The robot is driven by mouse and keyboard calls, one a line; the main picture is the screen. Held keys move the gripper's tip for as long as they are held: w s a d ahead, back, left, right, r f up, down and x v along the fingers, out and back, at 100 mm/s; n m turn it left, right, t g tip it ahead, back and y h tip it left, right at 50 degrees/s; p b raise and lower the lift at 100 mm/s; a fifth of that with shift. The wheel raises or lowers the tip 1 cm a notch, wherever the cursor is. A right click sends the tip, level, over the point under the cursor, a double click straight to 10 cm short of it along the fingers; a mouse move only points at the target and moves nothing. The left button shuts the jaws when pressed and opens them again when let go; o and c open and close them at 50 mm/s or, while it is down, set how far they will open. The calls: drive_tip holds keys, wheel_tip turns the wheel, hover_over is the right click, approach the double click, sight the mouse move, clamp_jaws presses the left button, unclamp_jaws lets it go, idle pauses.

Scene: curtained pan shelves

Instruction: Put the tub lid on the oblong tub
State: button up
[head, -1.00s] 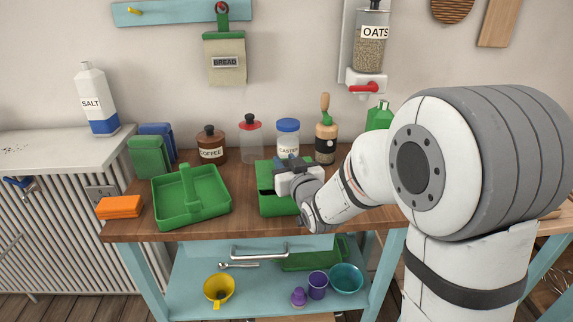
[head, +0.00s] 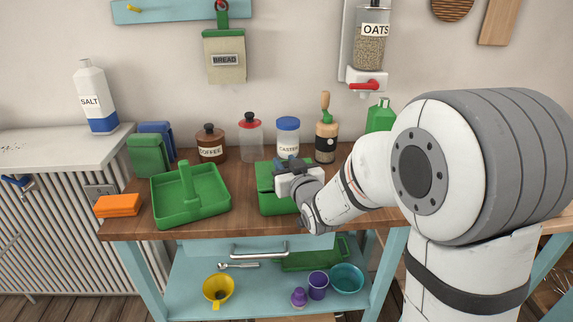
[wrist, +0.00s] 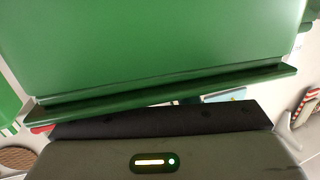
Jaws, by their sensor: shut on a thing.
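The oblong tub (head: 275,204) is green and stands on the wooden worktop, partly behind my gripper. My gripper hides the tub's right side, so I cannot tell whether the lid is fully seated there.
A green divided caddy (head: 190,205) with a handle stands left of the tub. Behind are a coffee jar (head: 211,145), a red-lidded jar (head: 250,140), a caster jar (head: 288,138) and a wood-topped bottle (head: 326,140). An orange block (head: 118,206) lies far left.

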drive_tip(key=shift+f+b, duration=0.45)
drive_tip(key=shift+b, duration=0.2)
drive_tip(key=o, duration=1.1)
drive_tip(key=shift+o, duration=0.2)
drive_tip(key=v, duration=0.7)
drive_tip(key=shift+s+b, duration=0.3)
drive_tip(key=shift+s, duration=0.05)
drive_tip(key=shift+d, duration=0.15)
